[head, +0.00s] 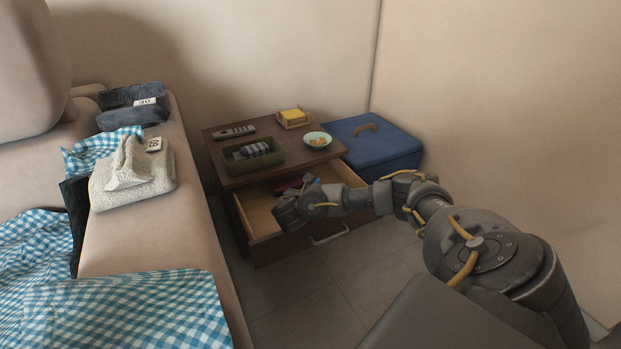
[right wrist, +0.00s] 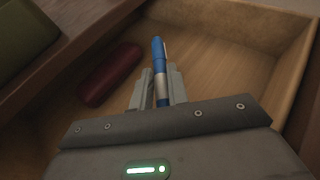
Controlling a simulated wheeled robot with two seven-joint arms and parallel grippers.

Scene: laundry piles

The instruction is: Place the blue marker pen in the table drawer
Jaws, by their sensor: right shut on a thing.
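The blue marker pen (right wrist: 158,62) is held between the fingers of my right gripper (right wrist: 158,88), seen in the right wrist view over the drawer's wooden floor. The table drawer (head: 260,208) is pulled open below the small wooden table (head: 213,142). A dark red case (right wrist: 110,73) lies in the drawer beside the pen. I cannot tell whether the pen touches the drawer floor. My left gripper is not in view.
On the table are a green tray (head: 233,168), a remote (head: 234,131), a yellow notepad holder (head: 292,117) and a bowl (head: 317,140). A blue box (head: 385,150) stands at the right. A sofa (head: 190,190) with folded cloths is at the left.

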